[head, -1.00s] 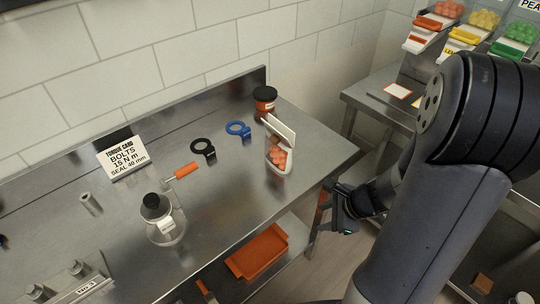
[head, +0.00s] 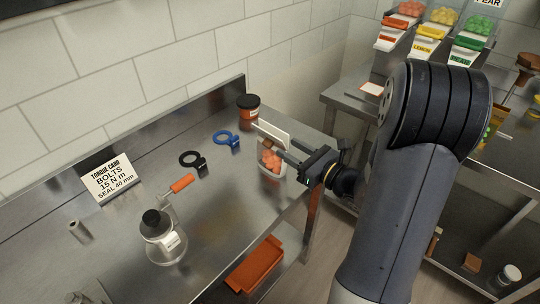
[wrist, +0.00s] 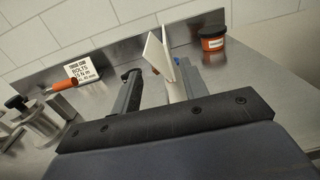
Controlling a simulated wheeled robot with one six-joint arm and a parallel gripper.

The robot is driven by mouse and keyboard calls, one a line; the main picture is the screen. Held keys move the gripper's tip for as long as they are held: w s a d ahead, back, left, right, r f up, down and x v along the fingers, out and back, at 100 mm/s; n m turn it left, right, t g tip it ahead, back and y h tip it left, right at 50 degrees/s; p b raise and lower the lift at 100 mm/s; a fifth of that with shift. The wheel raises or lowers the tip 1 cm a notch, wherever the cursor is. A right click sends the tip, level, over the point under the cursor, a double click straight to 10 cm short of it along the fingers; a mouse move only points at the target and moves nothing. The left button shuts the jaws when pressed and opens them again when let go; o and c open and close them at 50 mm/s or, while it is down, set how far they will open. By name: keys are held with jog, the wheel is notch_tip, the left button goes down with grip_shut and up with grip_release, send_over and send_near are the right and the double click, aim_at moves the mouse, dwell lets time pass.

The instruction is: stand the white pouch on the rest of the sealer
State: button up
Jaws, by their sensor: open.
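The white pouch (head: 271,161), with orange gummies showing in its front and a white upper part, stands upright near the right end of the steel bench. My gripper (head: 268,138) reaches in from the right with its fingers apart at the pouch's upper part. In the wrist view the open gripper (wrist: 158,74) has white panels of the pouch (wrist: 157,54) between and just beyond its fingers. I cannot tell whether either finger touches it. I cannot make out a sealer or its rest in these views.
An orange tray (head: 255,266) sits below. Gummy bins (head: 440,20) stand beyond.

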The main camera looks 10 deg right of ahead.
aim_at(272, 136)
jog(key=x, duration=0.2)
jog(key=p+x, duration=0.1)
jog(key=x, duration=0.2)
jog(key=p+x, duration=0.1)
jog(key=x, duration=0.2)
jog(key=shift+w+d, duration=0.2)
jog(key=shift+w, duration=0.05)
jog(key=shift+c, duration=0.2)
